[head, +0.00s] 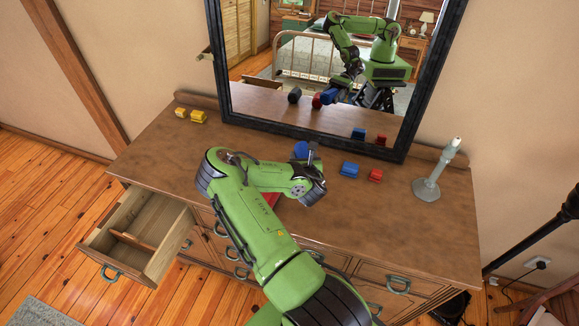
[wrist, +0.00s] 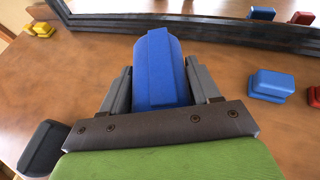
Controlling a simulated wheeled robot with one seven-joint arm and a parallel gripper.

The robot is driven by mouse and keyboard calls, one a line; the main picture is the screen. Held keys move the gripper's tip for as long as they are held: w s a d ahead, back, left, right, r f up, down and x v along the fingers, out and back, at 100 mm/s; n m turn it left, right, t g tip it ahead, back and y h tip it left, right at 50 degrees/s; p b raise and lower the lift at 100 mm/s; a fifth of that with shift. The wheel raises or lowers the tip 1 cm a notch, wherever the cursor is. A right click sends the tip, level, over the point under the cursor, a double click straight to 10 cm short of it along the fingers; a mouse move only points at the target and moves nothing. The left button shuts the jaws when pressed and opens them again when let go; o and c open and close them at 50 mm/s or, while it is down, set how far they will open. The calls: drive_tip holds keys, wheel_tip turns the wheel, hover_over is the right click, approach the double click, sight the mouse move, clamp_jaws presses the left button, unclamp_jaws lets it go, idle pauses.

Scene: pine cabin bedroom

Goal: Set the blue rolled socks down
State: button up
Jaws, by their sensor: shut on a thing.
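The blue rolled socks (wrist: 158,72) are between the two grey fingers of my gripper (wrist: 161,88), which is shut on them. In the head view the held blue socks (head: 301,149) show just past my gripper (head: 311,158), over the middle of the wooden dresser (head: 400,232), in front of the mirror. My arm partly hides them. I cannot tell whether they touch the dresser top. A second blue bundle (head: 349,169) lies on the top to the right; it also shows in the wrist view (wrist: 272,85).
A red bundle (head: 375,175) lies right of the second blue one. Yellow bundles (head: 198,117) lie at the far left. A black thing (wrist: 45,148) and a partly hidden red thing (head: 275,201) are nearer. A grey candlestick (head: 430,187) stands right. A left drawer (head: 145,232) is open.

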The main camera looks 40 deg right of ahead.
drive_tip(key=f, duration=0.1)
drive_tip(key=f+b, duration=0.1)
drive_tip(key=s+a+f+b, duration=0.1)
drive_tip(key=shift+f, duration=0.1)
drive_tip(key=f+b, duration=0.1)
drive_tip(key=f, duration=0.1)
drive_tip(key=f+b, duration=0.3)
drive_tip(key=f, duration=0.1)
drive_tip(key=shift+w+d, duration=0.3)
drive_tip(key=shift+w, duration=0.05)
drive_tip(key=shift+s+a, duration=0.1)
drive_tip(key=shift+r, duration=0.15)
drive_tip(key=shift+f, duration=0.2)
drive_tip(key=o, duration=1)
drive_tip(key=shift+r, duration=0.1)
drive_tip(key=shift+o, duration=0.2)
